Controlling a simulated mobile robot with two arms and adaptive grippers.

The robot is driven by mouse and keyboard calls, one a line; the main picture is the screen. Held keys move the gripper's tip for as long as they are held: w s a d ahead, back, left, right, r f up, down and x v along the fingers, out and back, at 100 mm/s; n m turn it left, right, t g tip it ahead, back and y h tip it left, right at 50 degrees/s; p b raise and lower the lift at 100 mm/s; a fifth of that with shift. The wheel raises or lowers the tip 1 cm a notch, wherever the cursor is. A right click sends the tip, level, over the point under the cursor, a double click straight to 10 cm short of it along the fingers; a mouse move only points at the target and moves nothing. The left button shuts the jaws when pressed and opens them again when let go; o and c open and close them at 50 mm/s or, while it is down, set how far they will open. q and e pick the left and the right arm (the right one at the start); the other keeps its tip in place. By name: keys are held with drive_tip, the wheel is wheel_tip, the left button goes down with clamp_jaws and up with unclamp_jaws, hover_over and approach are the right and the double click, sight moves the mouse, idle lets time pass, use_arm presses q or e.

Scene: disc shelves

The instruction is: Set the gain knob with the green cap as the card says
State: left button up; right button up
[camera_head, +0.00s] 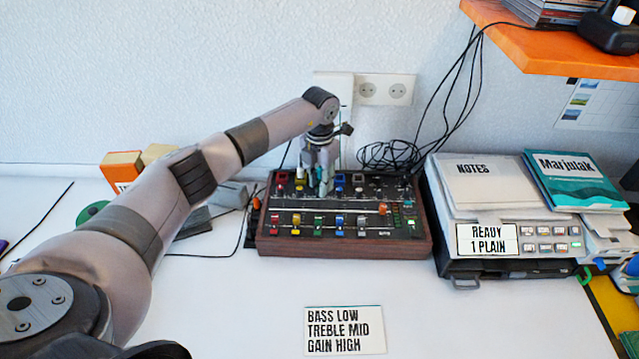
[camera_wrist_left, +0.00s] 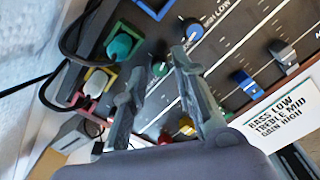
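The mixer (camera_head: 430,242) is a dark box with a brown wooden frame, bearing colour-coded knobs and sliders. My left gripper (camera_head: 322,190) points down over its upper middle part. In the left wrist view the fingers of the left gripper (camera_wrist_left: 160,70) are apart, one on each side of a small green-capped knob (camera_wrist_left: 159,69). Whether they touch it cannot be told, and its pointer is not readable. In the head view the gripper hides this knob. The white card (camera_head: 345,330) in front reads "BASS LOW, TREBLE MID, GAIN HIGH". My right gripper is not in view.
A blue knob (camera_wrist_left: 191,30) stands beside the green one, and a yellow knob (camera_wrist_left: 187,126) on its other side. Cables lie behind the mixer. A grey device (camera_head: 470,268) with notes and a book stands at right. The table front is clear around the card.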

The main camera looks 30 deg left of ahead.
use_arm(q)
drive_tip(key=shift+f, duration=0.85)
drive_tip(key=shift+c, duration=0.2)
clamp_jaws()
